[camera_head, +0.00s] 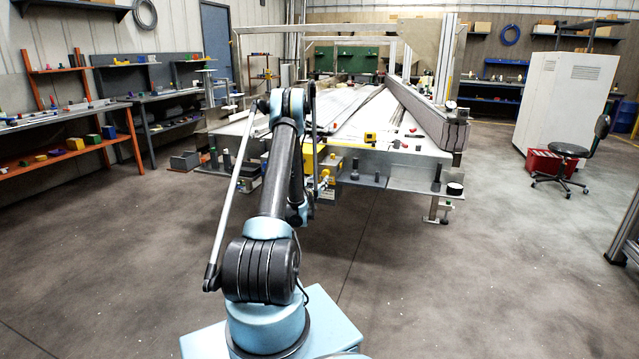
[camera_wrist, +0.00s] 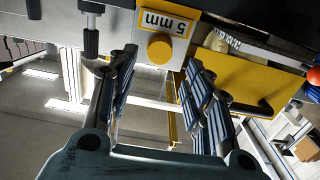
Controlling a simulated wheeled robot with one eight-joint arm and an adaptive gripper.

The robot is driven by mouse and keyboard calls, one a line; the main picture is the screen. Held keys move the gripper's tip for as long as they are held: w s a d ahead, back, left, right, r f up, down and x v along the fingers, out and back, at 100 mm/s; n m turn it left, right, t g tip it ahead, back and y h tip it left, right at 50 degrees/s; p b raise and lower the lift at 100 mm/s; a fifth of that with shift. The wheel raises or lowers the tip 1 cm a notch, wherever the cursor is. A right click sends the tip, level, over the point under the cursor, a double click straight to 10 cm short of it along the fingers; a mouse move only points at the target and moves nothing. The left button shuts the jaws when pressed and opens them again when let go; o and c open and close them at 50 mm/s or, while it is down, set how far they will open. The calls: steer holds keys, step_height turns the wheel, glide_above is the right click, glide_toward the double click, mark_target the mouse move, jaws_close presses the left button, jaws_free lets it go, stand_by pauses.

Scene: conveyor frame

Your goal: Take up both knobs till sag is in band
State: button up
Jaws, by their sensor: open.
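The conveyor frame (camera_head: 395,165) stands ahead with a long pale bed. A dark upright knob-like cylinder (camera_head: 355,166) is at its near end, and a wider black round piece (camera_head: 455,188) is at its near right corner. In the wrist view, a dark ribbed knob (camera_wrist: 91,43) on a metal stem is at upper left. A round yellow knob-like part (camera_wrist: 160,48) sits beside a "5 mm" plate (camera_wrist: 168,22). My gripper (camera_wrist: 155,70) is open and empty, its fingers apart below the yellow part; I see no contact. The arm hides part of the frame's left end. The sag reading cannot be read.
A small yellow device (camera_head: 370,138) rests on the frame's near edge. Shelving (camera_head: 75,125) stands left; a chair (camera_head: 570,150) and red crate (camera_head: 548,165) stand right. The front floor is clear.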

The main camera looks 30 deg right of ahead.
mark_target(325, 174)
steer(key=x, duration=0.9)
steer(key=shift+s+a, duration=0.1)
steer(key=shift+a, duration=0.05)
steer(key=c, duration=0.9)
steer(key=m, duration=0.3)
steer(key=shift+c, duration=0.2)
steer(key=m, duration=0.4)
steer(key=shift+m, duration=0.3)
steer(key=m, duration=0.4)
steer(key=shift+m, duration=0.4)
steer(key=m, duration=0.3)
steer(key=shift+s+m, duration=0.1)
steer(key=shift+m, duration=0.3)
steer(key=o, duration=0.9)
steer(key=shift+f, duration=0.1)
steer(key=shift+a, duration=0.1)
